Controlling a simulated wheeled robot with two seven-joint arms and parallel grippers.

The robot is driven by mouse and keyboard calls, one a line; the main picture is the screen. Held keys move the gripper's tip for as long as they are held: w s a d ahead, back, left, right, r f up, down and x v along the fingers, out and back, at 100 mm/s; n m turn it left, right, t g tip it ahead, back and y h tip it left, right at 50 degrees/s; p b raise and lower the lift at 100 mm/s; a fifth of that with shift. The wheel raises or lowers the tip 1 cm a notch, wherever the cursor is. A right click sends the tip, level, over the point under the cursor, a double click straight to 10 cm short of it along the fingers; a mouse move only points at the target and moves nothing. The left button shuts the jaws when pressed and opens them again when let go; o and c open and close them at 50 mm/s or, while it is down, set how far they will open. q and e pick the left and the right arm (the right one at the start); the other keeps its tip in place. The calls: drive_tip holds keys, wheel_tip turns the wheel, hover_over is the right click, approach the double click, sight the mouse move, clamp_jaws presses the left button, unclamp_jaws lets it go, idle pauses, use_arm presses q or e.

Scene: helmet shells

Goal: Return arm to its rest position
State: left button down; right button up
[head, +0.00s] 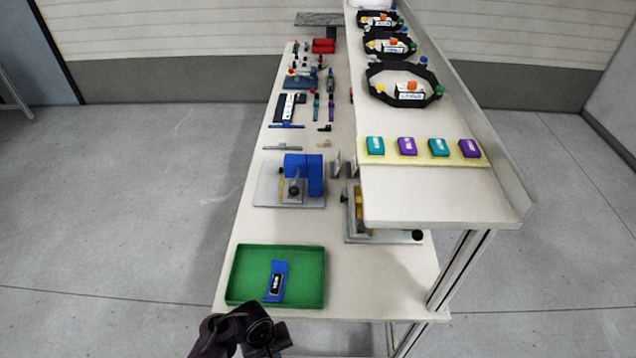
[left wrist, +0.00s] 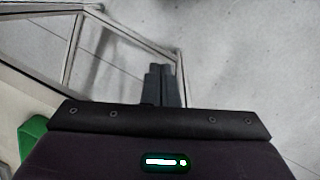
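My left arm (head: 240,332) shows as a dark, bent piece at the bottom edge of the head view, just in front of the table's near edge. Its fingers are not clear there. In the left wrist view my left gripper (left wrist: 162,86) has its two dark fingers close together, with nothing seen between them and grey floor beyond. My right gripper is in neither view.
The green tray (head: 237,285) holds a blue piece (head: 277,281) at the near end of the white table (head: 375,290). The tray's green edge (left wrist: 34,135) shows in the left wrist view. Blue fixtures (head: 304,175) stand behind. A raised shelf (head: 440,205) is right. Floor left is clear.

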use_arm(q)
drive_tip(key=s+a+f+m+b, duration=0.15)
drive_tip(key=s+f, duration=0.25)
drive_tip(key=f, duration=0.4)
drive_tip(key=s+a+f+b, duration=0.1)
drive_tip(key=s+f+b, duration=0.2)
drive_tip(key=s+f, duration=0.3)
drive_tip(key=s+a+f+m+b, duration=0.1)
drive_tip(key=s+a+f+b, duration=0.15)
drive_tip(key=f, duration=0.65)
drive_tip(key=s+a+f+m+t+b, duration=0.1)
drive_tip(key=s+a+f+m+b, duration=0.1)
drive_tip(key=s+f, duration=0.3)
drive_tip(key=s+a+f+m+y+b, duration=0.1)
drive_tip(key=s+a+f, duration=0.3)
drive_tip(key=s, duration=0.5)
drive_tip(key=shift+a+f+m+t+y+b, duration=0.3)
drive_tip(key=shift+a+f+m+t+b, duration=0.15)
drive_tip(key=shift+a+m, duration=0.2)
